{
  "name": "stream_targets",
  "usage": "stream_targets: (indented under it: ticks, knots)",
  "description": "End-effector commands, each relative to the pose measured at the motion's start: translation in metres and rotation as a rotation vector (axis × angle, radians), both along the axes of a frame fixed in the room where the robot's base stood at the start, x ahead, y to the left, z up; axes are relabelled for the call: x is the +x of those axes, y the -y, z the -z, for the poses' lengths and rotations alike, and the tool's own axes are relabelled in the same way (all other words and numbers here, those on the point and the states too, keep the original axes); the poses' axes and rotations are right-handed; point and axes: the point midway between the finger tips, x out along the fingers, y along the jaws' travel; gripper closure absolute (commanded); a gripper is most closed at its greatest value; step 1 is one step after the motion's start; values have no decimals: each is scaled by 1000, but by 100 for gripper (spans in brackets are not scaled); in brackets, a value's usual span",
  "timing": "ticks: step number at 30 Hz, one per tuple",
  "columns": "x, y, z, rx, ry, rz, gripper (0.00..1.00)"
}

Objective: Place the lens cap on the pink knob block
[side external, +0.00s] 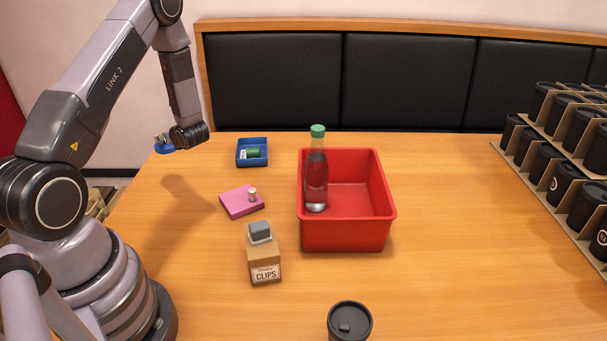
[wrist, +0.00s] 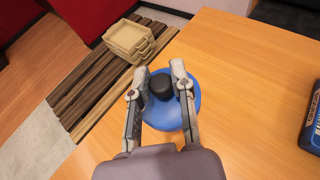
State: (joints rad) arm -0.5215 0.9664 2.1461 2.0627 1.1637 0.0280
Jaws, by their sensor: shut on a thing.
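The lens cap appears to be a round blue disc (wrist: 188,110) with a black grip (wrist: 161,87) on top. My gripper (wrist: 160,78) is shut on it, with a finger on each side of the black grip. In the side view my gripper (side external: 162,138) holds the blue cap (side external: 166,149) in the air over the table's far left part. The pink knob block (side external: 239,203) lies on the table, lower and to the right of my gripper, with a small silver knob (side external: 252,194) standing on top. The fingers partly cover the cap in the wrist view.
A blue tray (side external: 240,161) with small items lies behind the pink block. A red bin (side external: 345,235) holding a green-capped bottle (side external: 317,170) stands to the right. A clips box (side external: 264,271) and a dark cup (side external: 349,321) are nearer. Cup racks (side external: 560,190) stand far right.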

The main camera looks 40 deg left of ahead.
Motion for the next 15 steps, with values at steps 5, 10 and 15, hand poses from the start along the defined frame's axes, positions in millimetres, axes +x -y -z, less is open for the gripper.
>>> stream_targets:
  ticks: [5,10,15]
  knots:
    - [20,35,-5,2,1,63,98]
    - [64,102,-8,1,0,194,98]
    - [93,172,-11,1,1,317,98]
